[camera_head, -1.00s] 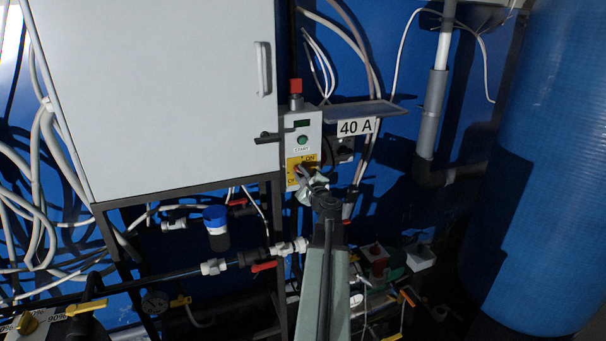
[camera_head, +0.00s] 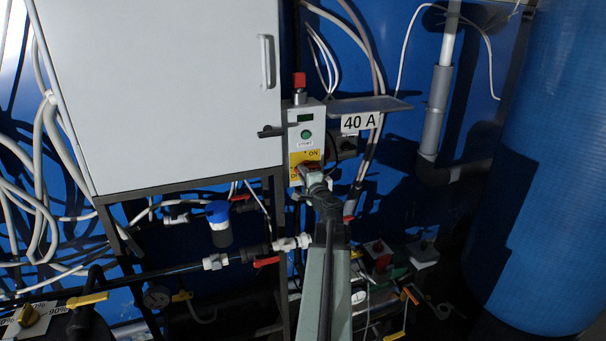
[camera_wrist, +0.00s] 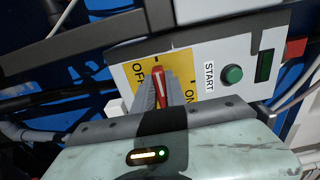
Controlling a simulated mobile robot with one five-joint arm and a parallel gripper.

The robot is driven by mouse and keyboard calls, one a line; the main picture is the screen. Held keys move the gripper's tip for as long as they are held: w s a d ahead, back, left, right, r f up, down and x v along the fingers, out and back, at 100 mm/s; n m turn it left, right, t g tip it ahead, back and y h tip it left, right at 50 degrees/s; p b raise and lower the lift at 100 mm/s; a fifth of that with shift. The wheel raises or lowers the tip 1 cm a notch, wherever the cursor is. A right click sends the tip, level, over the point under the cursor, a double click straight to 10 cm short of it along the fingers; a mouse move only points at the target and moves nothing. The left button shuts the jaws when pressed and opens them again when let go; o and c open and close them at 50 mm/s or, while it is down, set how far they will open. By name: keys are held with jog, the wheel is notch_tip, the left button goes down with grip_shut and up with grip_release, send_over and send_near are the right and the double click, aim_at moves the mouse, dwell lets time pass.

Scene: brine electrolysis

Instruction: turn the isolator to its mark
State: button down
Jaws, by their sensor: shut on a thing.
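The isolator's red handle (camera_wrist: 160,84) sits on a yellow plate (camera_wrist: 183,68) marked OFF and ON, on the front of a pale control box. In the wrist view the handle, with a white line on it, points toward the top of the picture, on the OFF side of the plate. My gripper (camera_wrist: 161,92) is shut on the handle, with a grey finger on either side. In the head view my gripper (camera_head: 312,180) covers the lower part of the yellow plate (camera_head: 302,157), and only a little of the handle shows.
A green START button (camera_head: 306,134) and a red knob (camera_head: 299,80) are above the isolator. A shelf (camera_head: 370,105) with a 40 A sign (camera_head: 360,122) juts out at right. A grey cabinet (camera_head: 160,90) stands close at left. Pipes with red-handled valves (camera_head: 266,262) run below.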

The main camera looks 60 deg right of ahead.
jog(key=shift+f, duration=0.1)
dwell(0.4)
jog(key=c, duration=1.4)
grip_release()
jog(key=shift+o, duration=0.2)
